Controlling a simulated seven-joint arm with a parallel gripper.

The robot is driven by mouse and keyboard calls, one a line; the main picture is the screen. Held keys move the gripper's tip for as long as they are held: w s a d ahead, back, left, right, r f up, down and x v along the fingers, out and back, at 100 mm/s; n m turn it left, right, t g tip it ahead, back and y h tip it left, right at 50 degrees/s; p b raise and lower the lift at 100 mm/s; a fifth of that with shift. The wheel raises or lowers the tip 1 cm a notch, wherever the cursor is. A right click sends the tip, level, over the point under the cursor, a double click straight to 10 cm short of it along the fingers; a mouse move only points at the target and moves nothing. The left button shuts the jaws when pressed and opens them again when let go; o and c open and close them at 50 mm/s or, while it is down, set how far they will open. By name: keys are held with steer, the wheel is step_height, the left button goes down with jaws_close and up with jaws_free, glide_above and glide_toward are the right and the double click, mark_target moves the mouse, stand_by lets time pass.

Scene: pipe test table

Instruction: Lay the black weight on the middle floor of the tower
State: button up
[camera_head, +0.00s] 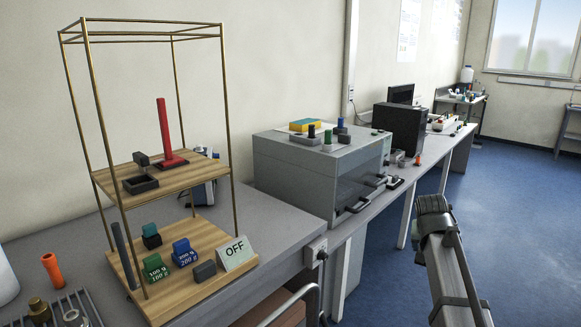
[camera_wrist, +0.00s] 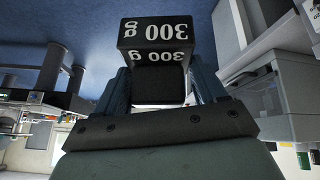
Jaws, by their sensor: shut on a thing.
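The tower (camera_head: 234,170) stands at the left in the head view, a brass-rod frame with wooden floors. Its middle floor (camera_head: 203,174) carries a red post (camera_head: 165,130) on a dark base and a black square holder (camera_head: 140,185) with a small dark block at its back. The black weight (camera_wrist: 158,38), marked 300 g, shows upside down in the wrist view. My gripper (camera_wrist: 160,84) is shut on the weight's dark grip part, with a finger on each side.
The tower's bottom floor (camera_head: 215,236) holds a green weight (camera_head: 156,268), a blue weight (camera_head: 184,252), dark blocks and an OFF sign (camera_head: 236,254). A grey cabinet (camera_head: 290,170) stands on the bench right of the tower. An orange piece (camera_head: 52,270) stands at left. Blue floor is clear at right.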

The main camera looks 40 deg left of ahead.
steer(key=s+a+r+n+y, duration=0.1)
steer(key=s+a+r, duration=0.25)
steer(key=a, duration=0.45)
steer(key=s+a+r+n, duration=0.1)
steer(key=s+a+r, duration=0.1)
steer(key=a+r, duration=0.45)
step_height(320, 180, up, 24)
steer(key=n+g+y, duration=0.5)
steer(key=n+g, duration=0.1)
steer(key=n, duration=0.8)
glide_above(187, 171)
steer(key=shift+f, duration=4.7)
steer(key=o, duration=1.3)
steer(key=shift+f, duration=0.1)
